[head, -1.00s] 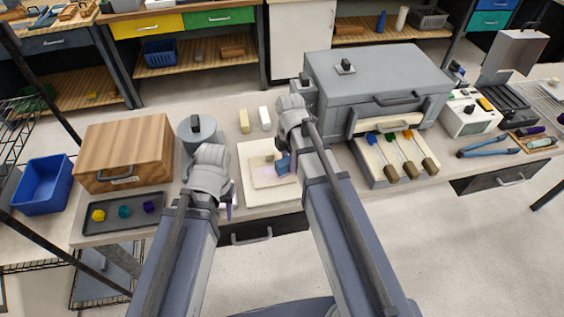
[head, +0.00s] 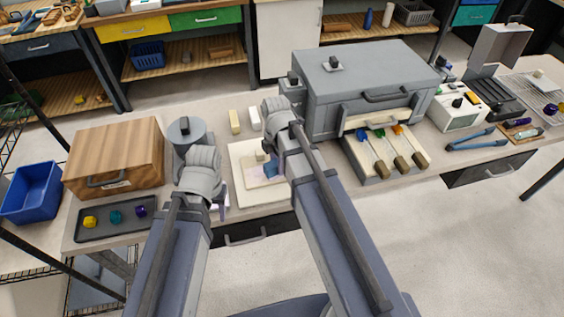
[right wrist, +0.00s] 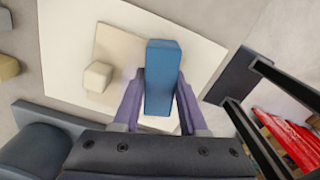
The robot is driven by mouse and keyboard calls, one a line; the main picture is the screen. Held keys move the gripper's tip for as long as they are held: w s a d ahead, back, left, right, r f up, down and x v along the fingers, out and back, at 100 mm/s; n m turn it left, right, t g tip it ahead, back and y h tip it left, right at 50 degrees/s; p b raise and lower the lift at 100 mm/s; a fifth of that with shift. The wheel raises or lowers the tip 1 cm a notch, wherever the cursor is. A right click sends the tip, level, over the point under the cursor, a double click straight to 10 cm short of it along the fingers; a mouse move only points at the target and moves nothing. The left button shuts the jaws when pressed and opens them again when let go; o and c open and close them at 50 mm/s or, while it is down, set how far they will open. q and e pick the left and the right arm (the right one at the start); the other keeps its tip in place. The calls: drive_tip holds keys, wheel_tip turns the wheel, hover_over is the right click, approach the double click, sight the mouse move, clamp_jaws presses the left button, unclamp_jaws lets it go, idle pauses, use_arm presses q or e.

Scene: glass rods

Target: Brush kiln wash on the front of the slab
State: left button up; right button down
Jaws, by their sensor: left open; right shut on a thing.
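The cream slab (head: 252,169) lies flat on a larger off-white board (head: 240,196) on the bench. A pale violet patch shows on the slab's front part. A small cream block (right wrist: 97,77) stands on the slab, left of the gripper in the right wrist view. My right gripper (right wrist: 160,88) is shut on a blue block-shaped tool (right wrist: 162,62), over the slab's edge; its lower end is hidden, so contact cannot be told. The tool also shows in the head view (head: 271,170). My left gripper (head: 221,196) is open and empty at the board's left side.
A grey kiln-like box (head: 365,85) stands right of the board, with several coloured rods before it. A wooden box (head: 115,155), a grey canister (head: 187,133) and a dark tray (head: 95,226) stand left.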

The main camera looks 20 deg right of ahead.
drive_tip(key=shift+a, duration=1.05)
drive_tip(key=shift+a, duration=0.1)
drive_tip(key=shift+w+a, duration=0.1)
drive_tip(key=shift+a, duration=1.75)
drive_tip(key=shift+a, duration=0.15)
drive_tip(key=shift+a, duration=1.9)
wheel_tip(320, 180, up, 6)
drive_tip(key=p, duration=0.6)
